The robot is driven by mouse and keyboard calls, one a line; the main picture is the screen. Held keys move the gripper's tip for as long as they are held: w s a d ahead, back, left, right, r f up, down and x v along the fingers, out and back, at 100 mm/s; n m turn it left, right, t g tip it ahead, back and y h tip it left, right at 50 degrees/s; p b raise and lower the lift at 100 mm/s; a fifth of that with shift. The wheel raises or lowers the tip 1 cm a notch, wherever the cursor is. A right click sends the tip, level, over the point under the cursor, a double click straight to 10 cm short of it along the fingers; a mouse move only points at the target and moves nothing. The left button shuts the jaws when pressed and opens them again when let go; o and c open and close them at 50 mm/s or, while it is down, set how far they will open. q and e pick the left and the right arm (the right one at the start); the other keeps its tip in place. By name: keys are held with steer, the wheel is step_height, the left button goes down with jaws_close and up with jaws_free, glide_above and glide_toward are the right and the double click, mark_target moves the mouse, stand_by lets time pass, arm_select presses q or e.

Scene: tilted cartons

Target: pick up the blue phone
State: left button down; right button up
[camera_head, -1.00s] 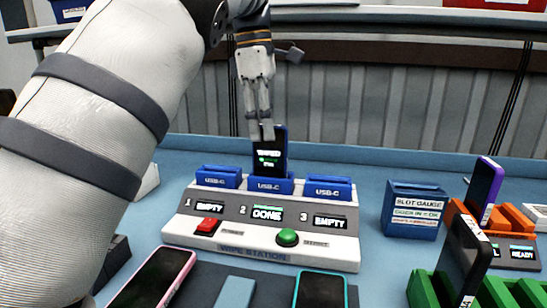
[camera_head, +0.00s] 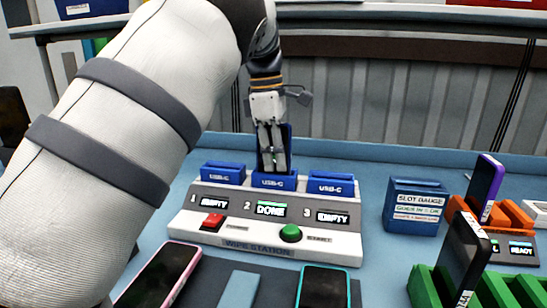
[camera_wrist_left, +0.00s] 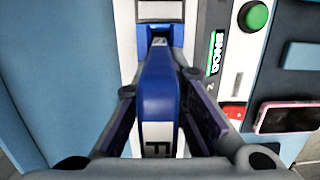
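The blue phone (camera_head: 288,138) stands upright in the middle USB-C slot, number 2, of the white wipe station (camera_head: 277,244). The display by that slot reads DONE. My left gripper (camera_head: 272,163) points down at the phone, and its fingers cover most of the phone's front in the head view. In the left wrist view the phone's blue edge (camera_wrist_left: 158,95) lies between the two open fingers (camera_wrist_left: 163,118), one on each side, with a gap visible at each. My right gripper is in neither view.
Slots 1 and 3 read EMPTY. A red button (camera_head: 212,220) and a green button (camera_head: 290,233) sit on the station's front. Pink-edged (camera_head: 162,275) and teal-edged (camera_head: 323,288) phones lie in front. A blue slot gauge (camera_head: 414,205) and a green rack (camera_head: 423,287) are right.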

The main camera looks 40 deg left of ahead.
arm_select(q)
steer(key=shift+r, duration=0.15)
steer(key=shift+w+r, duration=0.1)
steer(key=shift+r, duration=0.15)
steer(key=s+d+r, duration=0.4)
steer(key=s+r, duration=0.8)
steer(key=s, duration=0.1)
steer(key=shift+s+r+p, duration=0.15)
steer(key=shift+s+p, duration=0.2)
steer(key=shift+p, duration=0.1)
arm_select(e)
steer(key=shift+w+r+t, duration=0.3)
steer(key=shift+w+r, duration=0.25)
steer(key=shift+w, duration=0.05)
arm_select(q)
steer(key=shift+r, duration=0.8)
step_height(320, 180, up, 7)
steer(key=shift+r, duration=0.15)
